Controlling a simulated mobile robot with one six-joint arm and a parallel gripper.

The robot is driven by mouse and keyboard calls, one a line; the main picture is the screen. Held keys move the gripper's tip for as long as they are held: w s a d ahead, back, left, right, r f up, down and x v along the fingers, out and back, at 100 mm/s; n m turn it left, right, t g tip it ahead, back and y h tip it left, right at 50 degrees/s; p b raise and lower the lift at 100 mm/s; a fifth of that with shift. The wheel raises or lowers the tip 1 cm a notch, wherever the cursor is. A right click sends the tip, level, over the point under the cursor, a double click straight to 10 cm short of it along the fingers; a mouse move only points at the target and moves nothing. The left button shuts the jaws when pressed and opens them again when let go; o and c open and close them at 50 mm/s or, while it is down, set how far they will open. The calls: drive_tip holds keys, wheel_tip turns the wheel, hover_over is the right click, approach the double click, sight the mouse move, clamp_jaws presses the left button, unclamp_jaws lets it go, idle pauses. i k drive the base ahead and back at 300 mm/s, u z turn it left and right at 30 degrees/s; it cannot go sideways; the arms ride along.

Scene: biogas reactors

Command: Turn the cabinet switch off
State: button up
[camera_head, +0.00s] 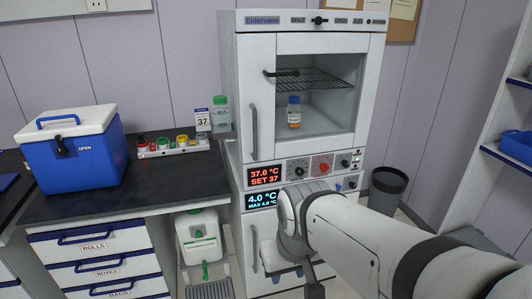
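The tall white cabinet (233,75) stands at the centre against the wall, with a glass-fronted upper compartment and a lower door. Its control strip has a red-lit 37.0 °C display (264,175), a black knob (298,169), a red knob (321,165) and a small switch-like control with a green light (346,162). A blue-lit 4.0 °C display (262,199) sits below. My arm crosses the lower right, in front of the lower cabinet, and covers part of the lower panel. My gripper is not clearly visible; dark parts show at the bottom edge.
A dark counter (110,195) at left holds a blue-and-white cooler (72,150), a rack of coloured items (172,146) and a green-capped bottle (220,115). A white container (200,237) stands below. A dark bin (387,190) and shelving (490,150) are at right.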

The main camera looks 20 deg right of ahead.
sight(345, 164)
drive_tip(key=u, duration=1.6)
drive_tip(key=k, duration=1.25)
drive_tip(key=z, duration=1.1)
drive_tip(key=i, duration=1)
drive_tip(key=z, duration=0.05)
